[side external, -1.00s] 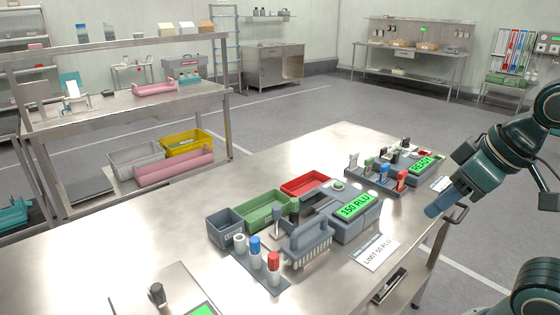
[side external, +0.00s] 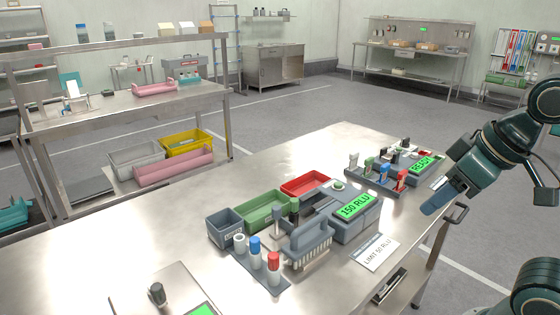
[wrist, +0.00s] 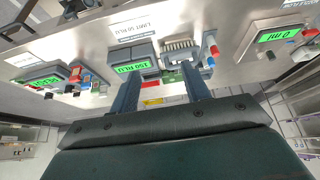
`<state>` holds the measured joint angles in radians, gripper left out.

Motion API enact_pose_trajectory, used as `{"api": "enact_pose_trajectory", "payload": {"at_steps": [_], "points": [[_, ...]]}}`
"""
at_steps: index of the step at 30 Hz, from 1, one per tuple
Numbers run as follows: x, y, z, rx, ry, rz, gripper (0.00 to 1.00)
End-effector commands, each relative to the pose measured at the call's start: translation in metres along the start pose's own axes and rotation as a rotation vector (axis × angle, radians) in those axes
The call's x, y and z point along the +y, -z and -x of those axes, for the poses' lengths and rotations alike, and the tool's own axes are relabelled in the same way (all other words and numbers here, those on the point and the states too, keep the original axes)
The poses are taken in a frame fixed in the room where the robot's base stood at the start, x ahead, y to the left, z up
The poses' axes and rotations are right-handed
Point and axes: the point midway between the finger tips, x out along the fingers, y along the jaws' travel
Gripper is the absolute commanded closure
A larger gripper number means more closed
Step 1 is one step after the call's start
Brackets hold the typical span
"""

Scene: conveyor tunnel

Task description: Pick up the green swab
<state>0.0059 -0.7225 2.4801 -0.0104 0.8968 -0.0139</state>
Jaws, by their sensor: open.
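A small upright green-topped swab (side external: 368,165) appears to stand in the dark rack at the right end of the steel table in the side view, among white, blue and red-capped ones. It is small, and its lower part is partly hidden by the rack. In the wrist view I cannot single it out with certainty. My gripper (side external: 432,208) hangs beyond the table's right edge, pointing down and left, well apart from the rack. In the wrist view my gripper (wrist: 161,92) has its two fingers spread with nothing held between them.
A grey meter (side external: 357,222) with a green display, a comb-like grey block (side external: 307,240), a red bin (side external: 306,184) and a green bin (side external: 265,210) crowd the table's middle. Capped tubes stand in a front rack (side external: 270,281). The table's back left is clear.

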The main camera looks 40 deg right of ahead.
Motion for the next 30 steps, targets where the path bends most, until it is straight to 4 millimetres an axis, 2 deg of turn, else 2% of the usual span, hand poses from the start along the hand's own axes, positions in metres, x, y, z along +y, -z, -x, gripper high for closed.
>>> {"api": "enact_pose_trajectory", "payload": {"at_steps": [5, 14, 23, 30], "points": [[-0.002, 0.023, -0.004, -0.017, 0.013, 0.045, 0.53], [-0.003, 0.082, -0.022, -0.050, 0.054, 0.166, 0.53], [0.002, 0.139, -0.057, -0.076, 0.109, 0.288, 0.53], [0.009, 0.179, -0.094, -0.088, 0.160, 0.379, 0.53]]}}
